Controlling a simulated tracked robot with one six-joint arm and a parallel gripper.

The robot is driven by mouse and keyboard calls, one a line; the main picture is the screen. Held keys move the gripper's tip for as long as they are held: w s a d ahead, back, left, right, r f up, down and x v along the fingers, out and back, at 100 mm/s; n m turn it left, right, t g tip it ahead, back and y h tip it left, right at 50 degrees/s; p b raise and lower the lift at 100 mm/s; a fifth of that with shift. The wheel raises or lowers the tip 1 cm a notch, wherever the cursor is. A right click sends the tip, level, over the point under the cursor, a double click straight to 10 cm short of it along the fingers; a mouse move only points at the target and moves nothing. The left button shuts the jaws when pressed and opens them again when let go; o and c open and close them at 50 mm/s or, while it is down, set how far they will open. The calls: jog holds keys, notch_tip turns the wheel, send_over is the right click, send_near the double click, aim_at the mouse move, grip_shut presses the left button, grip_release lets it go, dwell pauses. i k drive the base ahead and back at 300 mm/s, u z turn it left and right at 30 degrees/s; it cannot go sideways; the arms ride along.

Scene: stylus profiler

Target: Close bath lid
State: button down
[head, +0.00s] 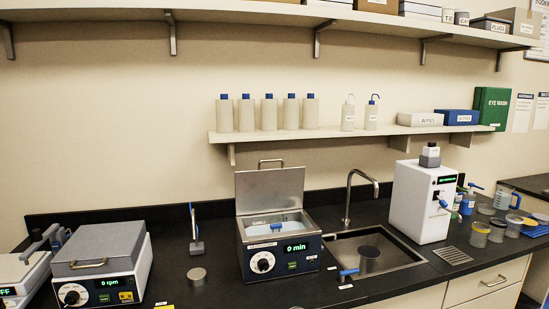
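The bath (280,258) is a dark box on the black bench, with a knob and a green display reading 0 min on its front. Its grey metal lid (270,188) is open and stands upright at the back of the bath, with a handle (271,162) on its top edge. The bath's inside is uncovered and shows pale liquid (262,219) with small blue items in it. My gripper is not in view.
A grey-lidded device (103,270) reading 0 rpm stands left of the bath. A metal sink (400,246) with a tall tap (349,200) lies close to its right. A small metal disc (196,276) and a brush-like tool (195,238) are on the left bench.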

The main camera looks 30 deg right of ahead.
aim_at(258, 191)
jog(key=k, duration=1)
jog(key=z, duration=0.25)
jog(key=i, duration=0.45)
jog(key=z, duration=0.6)
jog(key=i, duration=1.55)
jog(key=u, duration=0.3)
